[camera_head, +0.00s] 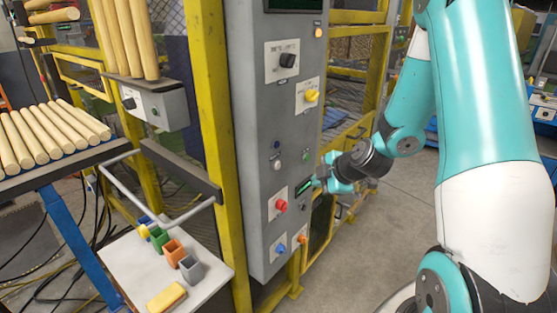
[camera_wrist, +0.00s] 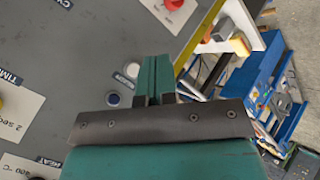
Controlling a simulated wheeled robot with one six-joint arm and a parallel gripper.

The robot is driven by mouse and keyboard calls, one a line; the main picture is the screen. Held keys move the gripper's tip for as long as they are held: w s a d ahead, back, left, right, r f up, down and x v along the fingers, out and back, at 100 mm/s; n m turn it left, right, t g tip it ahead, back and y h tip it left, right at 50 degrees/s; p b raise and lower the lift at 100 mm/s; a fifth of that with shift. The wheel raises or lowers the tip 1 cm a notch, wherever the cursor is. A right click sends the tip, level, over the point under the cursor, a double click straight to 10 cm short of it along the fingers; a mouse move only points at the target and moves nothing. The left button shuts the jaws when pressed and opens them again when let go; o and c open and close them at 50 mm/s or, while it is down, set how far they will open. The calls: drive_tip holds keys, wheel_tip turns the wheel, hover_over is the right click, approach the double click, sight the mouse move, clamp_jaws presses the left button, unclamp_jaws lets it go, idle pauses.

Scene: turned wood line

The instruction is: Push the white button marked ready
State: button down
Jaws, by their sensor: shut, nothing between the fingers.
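The white button (camera_head: 276,164) is a small round button on the tall grey panel (camera_head: 254,110), below a dark blue button (camera_head: 277,144). Its marking is too small to read in the head view. In the wrist view my teal fingers (camera_wrist: 155,62) are closed together and empty.
A red knob (camera_head: 281,205), a yellow knob (camera_head: 312,95), a green button (camera_head: 307,156) and a blue knob (camera_head: 281,248) share the panel. A yellow post (camera_head: 211,110) stands left of it. A small table (camera_head: 205,284) holds coloured cups. Floor right of the panel is clear.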

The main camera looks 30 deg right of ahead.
sight(277, 165)
drive_tip(key=shift+w, duration=0.1)
drive_tip(key=w+a+p, duration=0.3)
drive_tip(key=w, duration=0.5)
idle(0.4)
drive_tip(key=shift+w+a, duration=0.1)
drive_tip(key=shift+w, duration=0.05)
idle(1.8)
drive_tip(key=shift+w+a, duration=0.1)
drive_tip(key=shift+w, duration=0.2)
drive_tip(key=shift+w+a+b, duration=0.15)
drive_tip(key=shift+w+b, duration=0.2)
drive_tip(key=shift+b, duration=0.05)
idle(0.5)
idle(0.4)
drive_tip(key=shift+s+d+b, duration=0.3)
drive_tip(key=shift+s+b, duration=0.15)
drive_tip(key=shift+s, duration=0.3)
